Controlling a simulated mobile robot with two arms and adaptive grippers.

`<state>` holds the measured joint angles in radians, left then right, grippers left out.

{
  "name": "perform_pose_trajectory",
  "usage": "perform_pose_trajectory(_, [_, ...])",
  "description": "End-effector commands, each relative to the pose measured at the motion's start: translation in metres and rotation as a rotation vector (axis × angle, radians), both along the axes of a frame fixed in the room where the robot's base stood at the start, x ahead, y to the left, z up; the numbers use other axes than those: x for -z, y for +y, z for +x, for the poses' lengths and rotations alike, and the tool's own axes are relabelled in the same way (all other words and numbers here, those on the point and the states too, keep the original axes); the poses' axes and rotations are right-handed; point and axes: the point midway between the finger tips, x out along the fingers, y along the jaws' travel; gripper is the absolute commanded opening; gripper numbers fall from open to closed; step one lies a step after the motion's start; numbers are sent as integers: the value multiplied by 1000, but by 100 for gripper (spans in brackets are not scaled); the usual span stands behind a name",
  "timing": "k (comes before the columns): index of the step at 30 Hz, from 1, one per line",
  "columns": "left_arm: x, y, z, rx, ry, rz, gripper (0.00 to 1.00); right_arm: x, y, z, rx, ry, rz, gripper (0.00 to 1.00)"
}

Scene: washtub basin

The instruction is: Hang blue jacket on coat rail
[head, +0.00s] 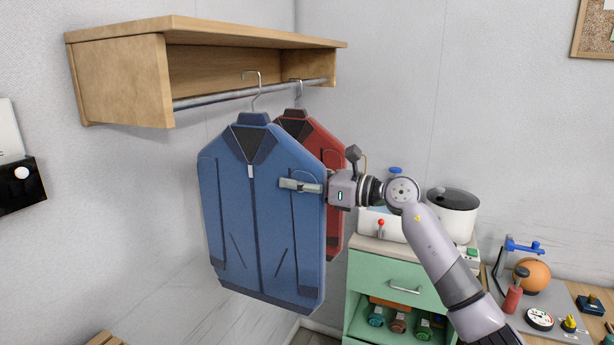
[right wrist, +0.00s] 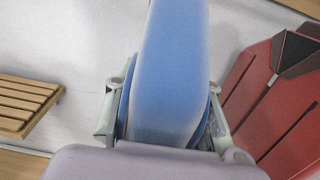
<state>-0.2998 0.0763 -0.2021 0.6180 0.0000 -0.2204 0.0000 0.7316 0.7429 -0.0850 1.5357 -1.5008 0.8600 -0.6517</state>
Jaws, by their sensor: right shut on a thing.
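The blue jacket (head: 228,190) on its hanger (head: 256,95) is upright below the wooden shelf in the head view. The hanger's hook top shows in front of the metal coat rail (head: 230,95) and rises above it; I cannot tell whether it rests on the rail. My right gripper (head: 300,186) is shut on the jacket's right side edge. In the right wrist view the jacket's blue edge (right wrist: 170,75) sits between the two fingers. My left gripper is not in view.
A red jacket (head: 330,143) hangs on the rail behind and right of the blue one; it also shows in the right wrist view (right wrist: 275,95). A wooden shelf (head: 200,32) covers the rail. A green cabinet (head: 385,273) and a pot (head: 452,213) stand right.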

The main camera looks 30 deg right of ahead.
Motion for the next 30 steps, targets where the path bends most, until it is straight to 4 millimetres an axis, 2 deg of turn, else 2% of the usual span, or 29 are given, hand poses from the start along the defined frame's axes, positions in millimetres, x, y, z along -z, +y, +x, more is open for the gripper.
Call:
perform_pose_trajectory(1, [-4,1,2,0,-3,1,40,-5,3,3,0,-4,4,0])
perform_pose_trajectory(15, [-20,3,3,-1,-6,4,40,-4,24,31,0,-5,4,0])
perform_pose_trajectory(21, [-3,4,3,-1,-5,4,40,15,24,31,1,-5,2,0])
perform_pose_trajectory(30, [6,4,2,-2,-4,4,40,26,24,31,1,-5,2,0])
